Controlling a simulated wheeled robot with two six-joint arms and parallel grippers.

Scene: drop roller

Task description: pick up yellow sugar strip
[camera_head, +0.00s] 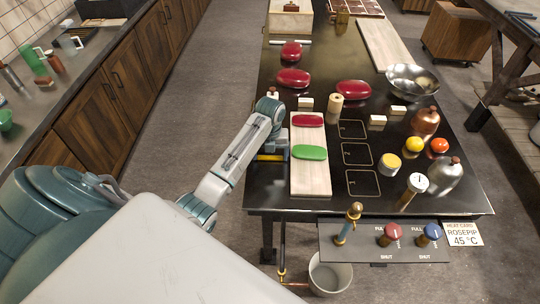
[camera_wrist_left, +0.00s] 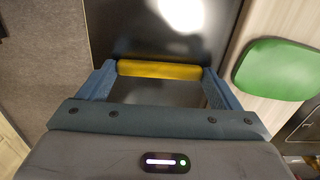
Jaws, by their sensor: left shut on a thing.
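The yellow sugar strip (camera_head: 271,158) is at the left edge of the dark table in the head view. My left gripper (camera_head: 272,151) is shut on it, with the arm reaching in from the left. In the left wrist view the yellow strip (camera_wrist_left: 158,70) spans the gap between the two blue fingers (camera_wrist_left: 160,72). I cannot tell whether the strip touches the table. My right gripper is not in view.
A pale board (camera_head: 311,178) just right of the gripper holds a green piece (camera_head: 309,153) and a red piece (camera_head: 307,120). Outlined squares (camera_head: 357,154) lie beyond it. Bottles, balls and a metal bowl (camera_head: 412,80) stand at the right. A bucket (camera_head: 329,274) is below the front edge.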

